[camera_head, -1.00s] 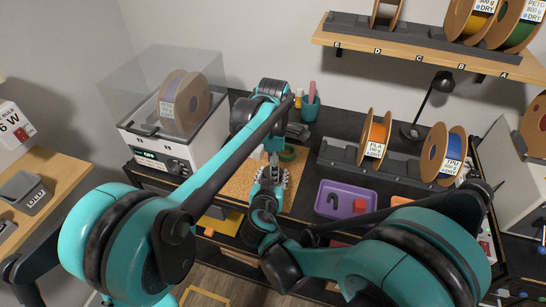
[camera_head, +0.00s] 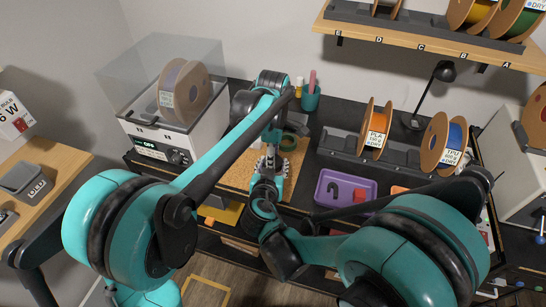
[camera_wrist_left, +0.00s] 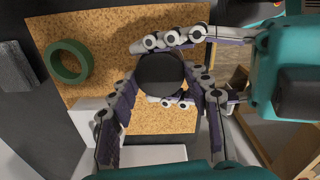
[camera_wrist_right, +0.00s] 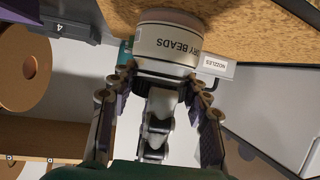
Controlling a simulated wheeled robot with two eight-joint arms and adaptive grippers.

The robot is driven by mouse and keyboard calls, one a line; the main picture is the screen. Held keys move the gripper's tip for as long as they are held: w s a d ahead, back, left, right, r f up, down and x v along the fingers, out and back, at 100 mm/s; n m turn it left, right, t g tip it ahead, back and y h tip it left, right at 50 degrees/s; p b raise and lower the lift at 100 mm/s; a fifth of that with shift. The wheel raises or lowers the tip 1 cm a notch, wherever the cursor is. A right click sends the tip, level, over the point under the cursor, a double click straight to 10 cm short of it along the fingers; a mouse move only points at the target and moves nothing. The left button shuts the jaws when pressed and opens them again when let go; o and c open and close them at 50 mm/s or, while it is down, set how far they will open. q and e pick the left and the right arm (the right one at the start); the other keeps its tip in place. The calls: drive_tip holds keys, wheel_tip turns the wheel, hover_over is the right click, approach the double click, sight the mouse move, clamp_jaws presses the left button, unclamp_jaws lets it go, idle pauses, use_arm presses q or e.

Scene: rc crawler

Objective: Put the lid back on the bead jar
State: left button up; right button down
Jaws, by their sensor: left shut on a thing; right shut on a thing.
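The dark round lid (camera_wrist_left: 160,75) shows from above in the left wrist view, between the fingertips of my left gripper (camera_wrist_left: 164,84), which is shut on it. The bead jar (camera_wrist_right: 168,48), pale with a DRY BEADS label, shows in the right wrist view over the cork mat. My right gripper (camera_wrist_right: 160,78) is shut on the jar, a finger on each side. In the left wrist view the lid hides the jar's mouth. I cannot tell whether the lid touches the rim. In the head view my arms mostly hide jar and lid.
The cork mat (camera_head: 238,176) lies under the jar. A green tape ring (camera_wrist_left: 68,62) lies on it, left of the lid in the left wrist view. A purple tray (camera_head: 327,202) stands to the right, spools behind it. A filament dryer (camera_head: 165,140) stands at left.

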use_arm(q)
drive_tip(key=m, duration=0.4)
drive_tip(key=shift+d, duration=0.1)
drive_tip(key=o, duration=1.3)
drive_tip(key=shift+c, duration=0.2)
drive_tip(key=shift+r, duration=2.25)
drive_tip(key=shift+c, duration=0.4)
